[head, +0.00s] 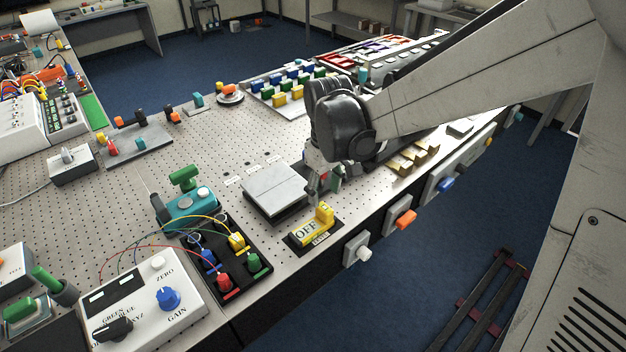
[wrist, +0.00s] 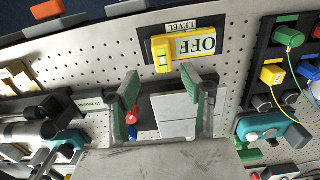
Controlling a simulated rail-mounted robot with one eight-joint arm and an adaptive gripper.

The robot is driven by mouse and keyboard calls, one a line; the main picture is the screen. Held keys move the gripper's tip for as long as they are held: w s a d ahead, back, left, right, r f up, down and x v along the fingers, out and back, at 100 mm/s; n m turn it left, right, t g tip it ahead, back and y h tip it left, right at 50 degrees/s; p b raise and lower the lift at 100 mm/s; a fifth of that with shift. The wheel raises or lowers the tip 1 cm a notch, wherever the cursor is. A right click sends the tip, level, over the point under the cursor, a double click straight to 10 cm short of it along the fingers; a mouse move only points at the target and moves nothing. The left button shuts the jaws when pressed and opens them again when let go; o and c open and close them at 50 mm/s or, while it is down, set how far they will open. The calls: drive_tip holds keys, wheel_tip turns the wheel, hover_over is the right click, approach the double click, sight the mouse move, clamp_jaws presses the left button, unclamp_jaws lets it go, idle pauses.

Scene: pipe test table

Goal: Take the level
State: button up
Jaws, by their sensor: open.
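The level is a yellow block marked OFF (head: 308,232), standing on a dark base with a LEVEL label near the front edge of the perforated table.
A grey square plate (head: 274,191) lies left of my gripper. A black panel with coloured plugs and wires (head: 240,282) stands to the front left. Brass blocks (head: 408,160) sit to the right. Knobs project from the table's front edge, including an orange one (head: 405,219).

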sight(325, 207)
drive_tip(key=shift+s+f, duration=0.25)
drive_tip(key=shift+f, duration=1.2)
drive_tip(key=shift+s+f, duration=0.2)
drive_tip(key=shift+f, duration=1.2)
clamp_jaws()
